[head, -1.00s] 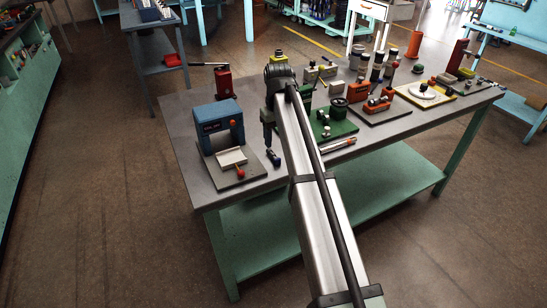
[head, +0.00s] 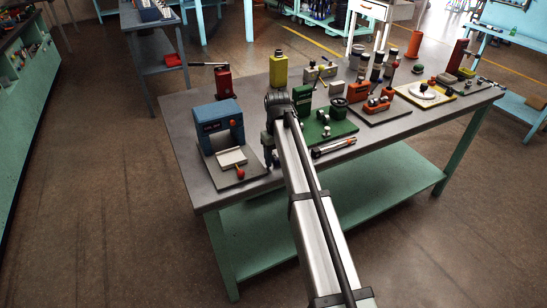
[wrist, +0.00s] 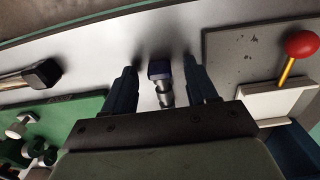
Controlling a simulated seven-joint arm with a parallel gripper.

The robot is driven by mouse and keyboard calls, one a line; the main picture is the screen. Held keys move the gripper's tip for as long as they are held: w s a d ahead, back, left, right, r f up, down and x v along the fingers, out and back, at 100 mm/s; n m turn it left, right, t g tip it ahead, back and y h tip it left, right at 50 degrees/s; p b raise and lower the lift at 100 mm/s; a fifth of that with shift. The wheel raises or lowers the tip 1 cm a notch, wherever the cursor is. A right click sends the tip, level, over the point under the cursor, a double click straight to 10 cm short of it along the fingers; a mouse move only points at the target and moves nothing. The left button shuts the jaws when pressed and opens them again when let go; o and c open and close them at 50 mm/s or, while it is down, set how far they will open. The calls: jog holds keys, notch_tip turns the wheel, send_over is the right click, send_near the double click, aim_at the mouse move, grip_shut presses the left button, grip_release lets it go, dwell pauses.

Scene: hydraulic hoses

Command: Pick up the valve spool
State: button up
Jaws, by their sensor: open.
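The valve spool (wrist: 162,86) shows in the wrist view as a short stepped metal piece with a dark blue end. It lies on the grey tabletop between the two fingers of my gripper (wrist: 163,80). The gripper is open, with a gap between the spool and each finger. The spool's near part runs toward the gripper body, which cuts off the view of it. In the head view my gripper (head: 270,160) is low over the table, right of the blue machine, and the spool is hard to make out behind the arm.
The blue press-like machine (head: 216,118) with a red-knobbed lever (head: 240,172) stands close left of the gripper in the head view. A green base (head: 325,130) with fittings and a silver tool (head: 333,147) are to the right. A yellow block (head: 279,70) stands behind.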

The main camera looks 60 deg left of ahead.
jog(key=shift+c, duration=0.3)
grip_shut()
jog(key=shift+r, duration=0.15)
